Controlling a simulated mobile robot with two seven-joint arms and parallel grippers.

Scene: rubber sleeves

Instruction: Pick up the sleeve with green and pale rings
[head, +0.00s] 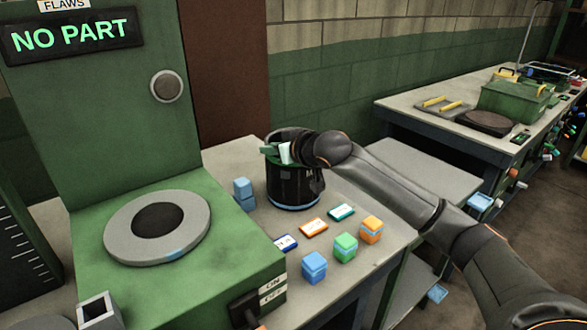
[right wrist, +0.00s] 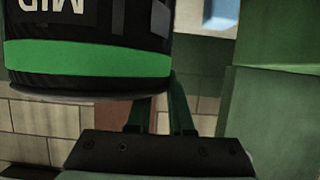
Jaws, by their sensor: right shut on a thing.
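I cannot tell whether the base touches the table. My left gripper is not in view.
A green machine with a grey ring (head: 190,240) and a "NO PART" display (head: 72,36) stands at left. Small coloured blocks (head: 343,247) and tags (head: 314,228) lie in front of the sleeve. A second bench (head: 410,112) with a green toolbox (head: 514,100) is at back right.

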